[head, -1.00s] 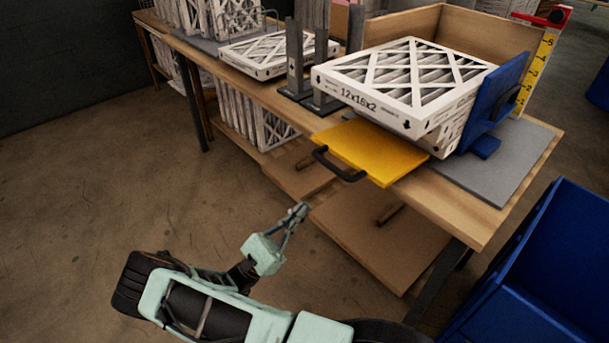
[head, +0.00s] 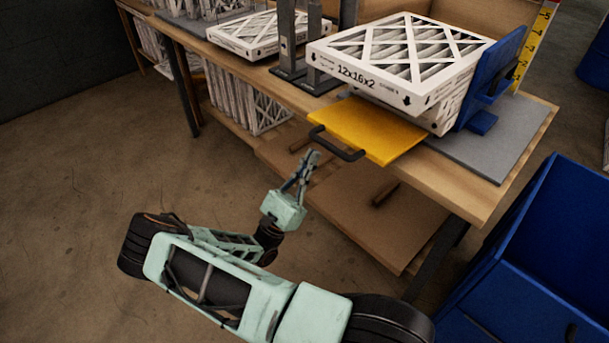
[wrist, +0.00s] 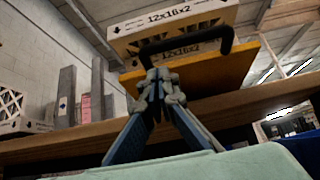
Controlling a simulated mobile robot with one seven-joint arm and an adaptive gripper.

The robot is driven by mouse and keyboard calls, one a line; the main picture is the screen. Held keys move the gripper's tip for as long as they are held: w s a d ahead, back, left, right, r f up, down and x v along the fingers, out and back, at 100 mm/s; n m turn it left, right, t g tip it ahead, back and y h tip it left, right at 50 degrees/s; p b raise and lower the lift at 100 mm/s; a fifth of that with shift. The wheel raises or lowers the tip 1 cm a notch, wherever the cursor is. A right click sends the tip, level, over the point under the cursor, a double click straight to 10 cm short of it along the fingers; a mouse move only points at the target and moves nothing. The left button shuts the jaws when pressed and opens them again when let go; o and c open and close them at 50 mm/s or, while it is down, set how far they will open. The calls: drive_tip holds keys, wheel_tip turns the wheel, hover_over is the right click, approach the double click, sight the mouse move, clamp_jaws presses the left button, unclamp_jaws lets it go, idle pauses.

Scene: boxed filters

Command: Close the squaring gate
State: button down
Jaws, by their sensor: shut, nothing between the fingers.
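A yellow panel (head: 368,132) with a black bar handle (head: 335,148) sticks out over the front edge of the workbench, under a stack of boxed filters (head: 400,58) marked 12x16x2. A blue upright plate (head: 490,77) with a dark handle stands against the right side of the stack. No label shows which of these is the squaring gate. My gripper (head: 310,160) is shut and empty, in front of the bench and apart from the black handle. In the wrist view its fingertips (wrist: 158,84) point up toward the handle (wrist: 190,44) and the yellow panel (wrist: 205,72).
Two grey posts (head: 287,37) stand left of the stack. Another filter (head: 255,38) lies on the bench (head: 465,200) further left. Filters stand on the lower shelf. A blue bin (head: 540,235) is at the lower right. The floor left of my arm is clear.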

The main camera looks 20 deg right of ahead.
drive_tip(key=shift+r, duration=1.1)
drive_tip(key=shift+a, duration=0.1)
